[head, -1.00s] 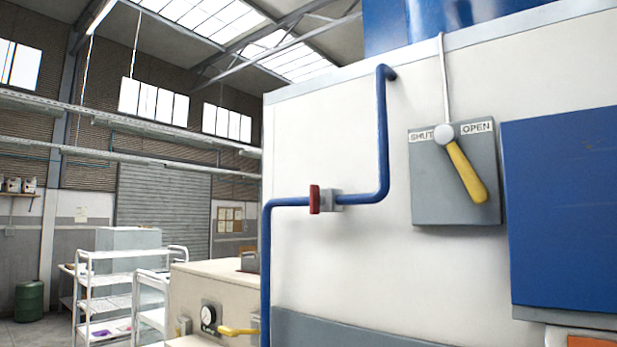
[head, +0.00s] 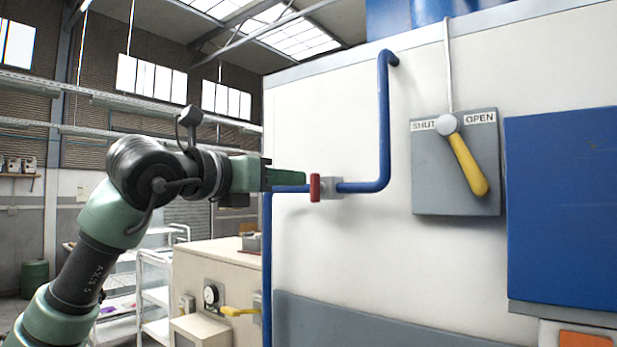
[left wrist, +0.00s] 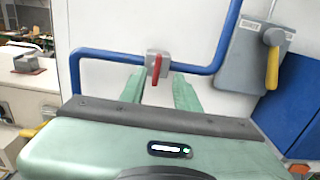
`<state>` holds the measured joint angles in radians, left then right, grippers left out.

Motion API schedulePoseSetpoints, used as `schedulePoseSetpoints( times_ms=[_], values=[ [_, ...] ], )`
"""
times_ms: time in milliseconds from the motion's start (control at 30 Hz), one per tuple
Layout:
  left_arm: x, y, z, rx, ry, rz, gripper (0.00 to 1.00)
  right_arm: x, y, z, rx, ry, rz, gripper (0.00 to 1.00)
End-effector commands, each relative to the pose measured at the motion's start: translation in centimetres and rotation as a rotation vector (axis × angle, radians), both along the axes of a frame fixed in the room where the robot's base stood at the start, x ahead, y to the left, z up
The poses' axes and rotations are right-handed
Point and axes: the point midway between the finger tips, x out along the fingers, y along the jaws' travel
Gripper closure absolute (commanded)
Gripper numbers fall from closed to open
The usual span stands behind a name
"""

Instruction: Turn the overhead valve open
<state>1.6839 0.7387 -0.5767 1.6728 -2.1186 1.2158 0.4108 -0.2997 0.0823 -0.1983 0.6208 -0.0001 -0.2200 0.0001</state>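A small valve with a red handle (head: 315,187) sits on the blue pipe (head: 384,130) on the white machine wall. In the left wrist view the red handle (left wrist: 157,70) hangs down from its grey body. My left gripper (head: 304,178) points right at the valve, its fingertips close to the handle. In the left wrist view the left gripper (left wrist: 158,78) is open, its two green fingers apart on either side of the handle; contact cannot be told. A yellow lever (head: 467,163) on a grey plate marked SHUT and OPEN (head: 430,185) tilts down to the right. My right gripper is not in view.
A blue panel (head: 565,200) stands out right of the lever plate. A beige cabinet (head: 225,262) with a gauge and a small yellow handle (head: 238,311) stands below left. White shelf trolleys (head: 155,300) stand behind my left arm. The wall between pipe and lever is clear.

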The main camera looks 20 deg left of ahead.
Motion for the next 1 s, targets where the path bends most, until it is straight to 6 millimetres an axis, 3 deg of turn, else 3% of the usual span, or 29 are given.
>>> schedulePoseSetpoints(
  times_ms=[500,867,1000],
  values=[
    [6.4,-2.0,0.5,0.004,0.002,0.013,0.68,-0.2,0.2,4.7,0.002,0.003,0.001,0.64],
    [7.1,-2.3,0.2,0.003,0.0,0.012,0.68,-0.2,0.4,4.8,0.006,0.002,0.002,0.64],
    [7.1,-2.3,0.2,0.003,0.0,0.012,1.0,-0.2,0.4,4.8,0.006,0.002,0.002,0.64]
  ],
)
